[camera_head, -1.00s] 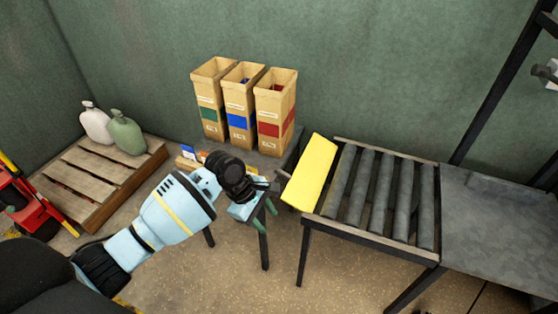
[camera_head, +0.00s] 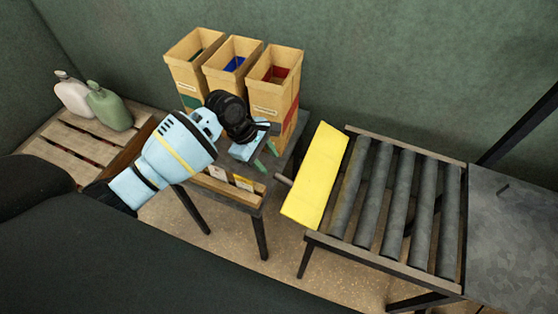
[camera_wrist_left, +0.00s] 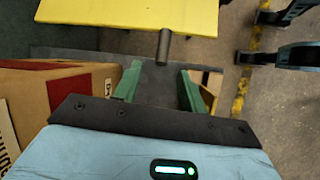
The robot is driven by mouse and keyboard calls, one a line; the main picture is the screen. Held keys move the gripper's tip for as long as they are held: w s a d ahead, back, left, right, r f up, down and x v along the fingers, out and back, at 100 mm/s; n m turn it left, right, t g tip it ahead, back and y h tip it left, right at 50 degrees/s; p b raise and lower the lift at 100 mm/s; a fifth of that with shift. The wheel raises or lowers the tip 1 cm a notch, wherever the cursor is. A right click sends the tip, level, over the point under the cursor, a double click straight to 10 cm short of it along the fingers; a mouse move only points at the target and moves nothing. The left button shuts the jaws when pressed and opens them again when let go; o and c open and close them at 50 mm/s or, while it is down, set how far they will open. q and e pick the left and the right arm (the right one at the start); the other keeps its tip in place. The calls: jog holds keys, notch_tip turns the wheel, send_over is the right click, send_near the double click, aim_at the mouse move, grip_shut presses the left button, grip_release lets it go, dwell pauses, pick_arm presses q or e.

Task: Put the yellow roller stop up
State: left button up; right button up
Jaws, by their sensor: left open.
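The yellow roller stop (camera_head: 316,178) is a flat yellow plate at the left end of the roller conveyor, tilted, with a short grey peg (camera_head: 284,180) sticking out from its left side. In the left wrist view the yellow plate (camera_wrist_left: 140,12) crosses the top, and the grey peg (camera_wrist_left: 164,46) points down toward the jaws. My left gripper (camera_head: 266,158) is open and empty, above the small table, left of the stop and apart from it. Its green fingers (camera_wrist_left: 158,86) show on both sides of a gap. My right gripper is not in view.
The roller conveyor (camera_head: 312,237) has several grey rollers and joins a grey table (camera_head: 515,240) at right. Three cardboard bins (camera_head: 270,95) stand behind my left gripper; one shows close at left in the wrist view (camera_wrist_left: 60,90). A wooden pallet (camera_head: 70,150) holds two jugs.

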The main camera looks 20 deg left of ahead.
aim_at(280, 175)
pick_arm(q)
jog(key=shift+s, duration=0.15)
jog(key=b+x, duration=0.1)
jog(key=x, duration=0.5)
jog(key=shift+d+f+b, duration=0.1)
jog(key=shift+f+b, duration=0.1)
jog(key=shift+b, duration=0.15)
jog(key=shift+d+f, duration=0.3)
jog(key=shift+f, duration=0.25)
jog(key=shift+r, duration=0.1)
grip_shut()
